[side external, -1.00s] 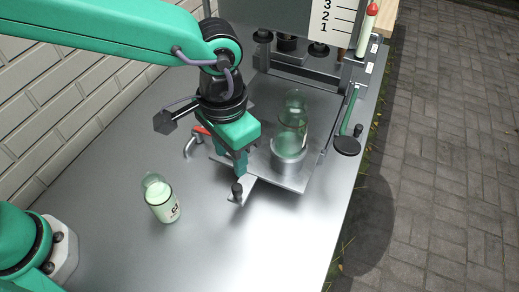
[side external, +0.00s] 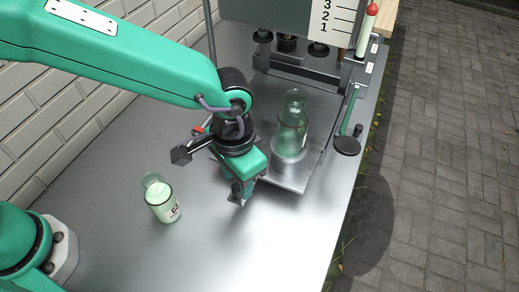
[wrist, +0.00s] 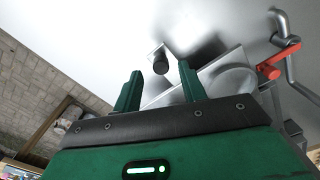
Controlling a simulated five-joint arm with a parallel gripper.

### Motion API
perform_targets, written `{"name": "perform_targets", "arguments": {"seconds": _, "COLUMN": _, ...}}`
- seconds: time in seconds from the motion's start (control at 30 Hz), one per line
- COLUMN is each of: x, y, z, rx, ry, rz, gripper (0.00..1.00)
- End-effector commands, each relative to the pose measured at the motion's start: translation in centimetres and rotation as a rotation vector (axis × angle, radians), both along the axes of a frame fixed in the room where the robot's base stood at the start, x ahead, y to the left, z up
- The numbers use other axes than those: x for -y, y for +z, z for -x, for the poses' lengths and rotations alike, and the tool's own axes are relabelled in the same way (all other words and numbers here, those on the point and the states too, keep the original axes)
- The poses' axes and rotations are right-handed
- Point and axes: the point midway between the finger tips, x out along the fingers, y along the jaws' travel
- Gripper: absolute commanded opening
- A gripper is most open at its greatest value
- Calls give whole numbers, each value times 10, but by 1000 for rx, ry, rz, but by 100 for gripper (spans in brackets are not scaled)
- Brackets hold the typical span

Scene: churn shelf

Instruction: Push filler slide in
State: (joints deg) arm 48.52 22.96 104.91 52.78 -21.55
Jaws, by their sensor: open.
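The filler slide (side external: 298,182) is a flat metal plate reaching out from under the filling machine. A clear green-tinted bottle (side external: 292,122) stands upright on it in a round metal seat (side external: 290,168). The slide's dark knob (wrist: 160,62) sits on a narrow metal tab and shows between my fingertips in the wrist view. My gripper (side external: 241,194) is open, low at the knob end of the slide, left of the bottle. It also shows in the wrist view (wrist: 160,70). In the side view my fingers mostly hide the knob, and contact cannot be told.
A milk-filled bottle (side external: 161,200) stands on the metal table to the left. A bent metal tap with a red handle (wrist: 269,71) is beside the slide. The machine (side external: 277,22) stands behind, with a green lever (side external: 349,108) at right. The front table (side external: 250,255) is clear.

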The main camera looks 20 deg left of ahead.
Motion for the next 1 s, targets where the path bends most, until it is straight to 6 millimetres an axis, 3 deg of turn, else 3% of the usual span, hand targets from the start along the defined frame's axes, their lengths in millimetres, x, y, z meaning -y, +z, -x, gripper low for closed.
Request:
{"name": "perform_targets", "arguments": {"seconds": 0.2, "x": -1, "y": -18, "z": 0, "rx": -1, "ry": 0, "rz": 0, "gripper": 41}}
{"name": "perform_targets", "arguments": {"seconds": 0.53, "x": -1, "y": -20, "z": 0, "rx": 0, "ry": 0, "rz": 0, "gripper": 41}}
{"name": "perform_targets", "arguments": {"seconds": 0.57, "x": -1, "y": -20, "z": 0, "rx": 0, "ry": 0, "rz": 0, "gripper": 39}}
{"name": "perform_targets", "arguments": {"seconds": 0.77, "x": -1, "y": -20, "z": 0, "rx": 0, "ry": 0, "rz": 0, "gripper": 0}}
{"name": "perform_targets", "arguments": {"seconds": 1.0, "x": 0, "y": -20, "z": -1, "rx": 1, "ry": 0, "rz": 2, "gripper": 0}}
